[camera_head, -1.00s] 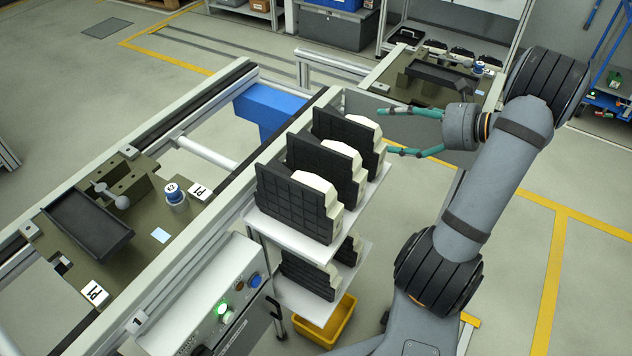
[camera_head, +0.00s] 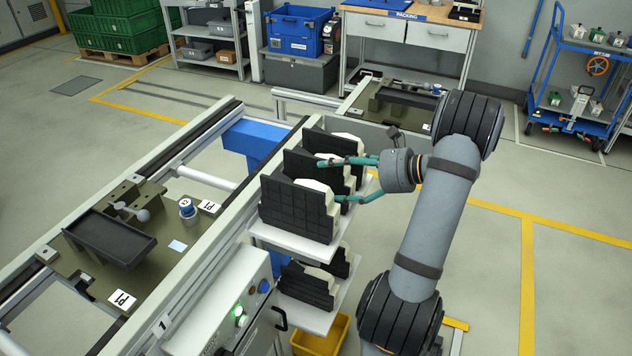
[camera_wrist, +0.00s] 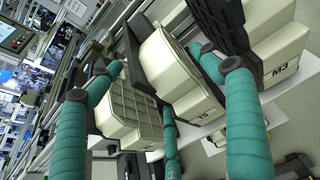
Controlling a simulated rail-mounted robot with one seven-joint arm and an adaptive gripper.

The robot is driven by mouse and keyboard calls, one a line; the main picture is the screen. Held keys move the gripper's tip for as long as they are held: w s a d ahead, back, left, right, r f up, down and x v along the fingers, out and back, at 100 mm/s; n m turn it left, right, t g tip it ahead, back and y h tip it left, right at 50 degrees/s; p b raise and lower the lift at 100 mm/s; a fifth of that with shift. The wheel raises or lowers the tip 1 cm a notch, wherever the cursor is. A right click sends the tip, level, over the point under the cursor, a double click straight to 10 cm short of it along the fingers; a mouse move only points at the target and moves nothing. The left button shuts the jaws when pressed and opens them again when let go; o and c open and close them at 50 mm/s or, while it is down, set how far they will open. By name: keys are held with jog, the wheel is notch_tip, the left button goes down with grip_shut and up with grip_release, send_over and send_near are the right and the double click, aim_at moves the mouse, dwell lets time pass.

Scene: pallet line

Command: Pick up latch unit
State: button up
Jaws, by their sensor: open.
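Several latch units with black gridded faces and cream bodies stand upright in a row on the upper white shelf (camera_head: 290,240). The front unit (camera_head: 298,210), the middle unit (camera_head: 300,166) and the back unit (camera_head: 322,140) show in the head view. My gripper (camera_head: 331,180) has teal fingers and is open at the row, its fingertips over the middle unit in the picture. In the wrist view my gripper (camera_wrist: 158,80) has its fingers spread around a cream unit body (camera_wrist: 168,65). Other units stand on both sides of it. Contact cannot be told.
More units (camera_head: 306,287) stand on the lower shelf, above a yellow bin (camera_head: 322,338). A conveyor on the left carries a pallet (camera_head: 95,280) with a black tray (camera_head: 108,240). A control box (camera_head: 225,310) stands in front. Open floor lies to the right.

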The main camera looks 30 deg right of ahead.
aim_at(316, 175)
jog(key=p+x, duration=0.1)
jog(key=x, duration=0.6)
jog(key=shift+d, duration=0.1)
jog(key=shift+c, duration=0.5)
jog(key=shift+r, duration=0.1)
jog(key=c, duration=1.4)
